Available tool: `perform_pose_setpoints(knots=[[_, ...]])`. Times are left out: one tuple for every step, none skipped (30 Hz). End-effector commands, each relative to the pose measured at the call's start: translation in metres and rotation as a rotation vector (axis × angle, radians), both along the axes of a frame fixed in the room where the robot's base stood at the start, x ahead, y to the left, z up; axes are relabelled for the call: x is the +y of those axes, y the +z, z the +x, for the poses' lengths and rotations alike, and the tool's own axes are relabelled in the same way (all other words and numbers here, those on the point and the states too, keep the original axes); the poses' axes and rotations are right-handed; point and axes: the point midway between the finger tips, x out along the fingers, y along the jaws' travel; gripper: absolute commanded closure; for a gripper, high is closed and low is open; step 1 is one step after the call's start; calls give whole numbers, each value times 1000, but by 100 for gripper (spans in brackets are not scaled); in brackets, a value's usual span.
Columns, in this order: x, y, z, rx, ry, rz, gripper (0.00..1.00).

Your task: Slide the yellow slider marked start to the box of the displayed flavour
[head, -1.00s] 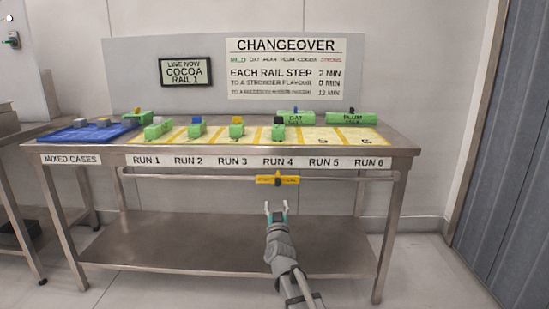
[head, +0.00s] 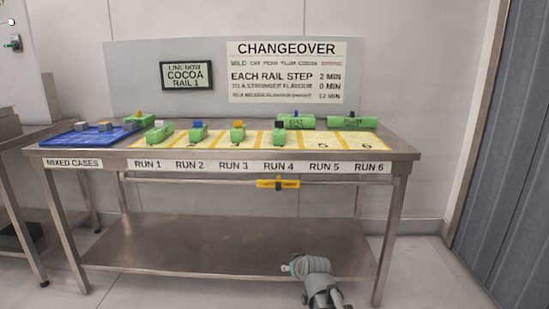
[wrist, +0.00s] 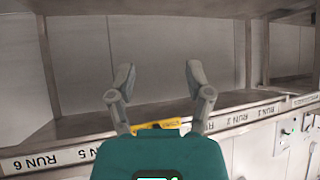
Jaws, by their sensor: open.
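The yellow slider (head: 278,184) sits on the thin rail (head: 220,178) under the table's front edge, below the RUN 4 label; its lettering is too small to read. It also shows in the wrist view (wrist: 157,125), partly hidden behind my gripper's body. The display (head: 186,75) reads LIVE NOW, COCOA, RAIL 1. My gripper (head: 288,267) is low in front of the table, below the slider and apart from it. In the wrist view my gripper (wrist: 160,84) has its fingers spread with nothing between them.
Several green blocks with coloured tops (head: 198,132) stand on the yellow lanes (head: 225,144) of the steel table. A blue tray (head: 75,138) is at the left. RUN labels (head: 233,167) line the front edge. A CHANGEOVER board (head: 285,70) stands behind. The lower shelf (head: 200,247) is clear.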

Motion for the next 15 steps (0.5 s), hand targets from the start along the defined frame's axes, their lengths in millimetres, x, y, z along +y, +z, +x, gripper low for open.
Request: perform_pose_setpoints(knots=[[-8,-6,-13,59,-6,-10,34],[-12,-10,-20,96,-10,-15,34],[-17,-16,-30,148,-18,-26,34],[-22,-20,-37,186,-24,-32,34],[-27,-24,-45,223,-32,-38,34],[-33,-29,-55,275,-41,-47,34],[-37,-32,-63,313,-50,-54,34],[-42,-35,-71,351,-58,-62,34],[-48,-39,-82,402,-72,-70,34],[-53,-42,-90,440,-83,-77,34],[-58,-44,-99,476,-94,-85,34],[-63,-47,-109,522,-108,-93,34],[-67,-48,-116,553,-118,-100,34],[-70,-50,-122,581,-128,-106,34],[-74,-51,-130,616,-140,-112,34]])
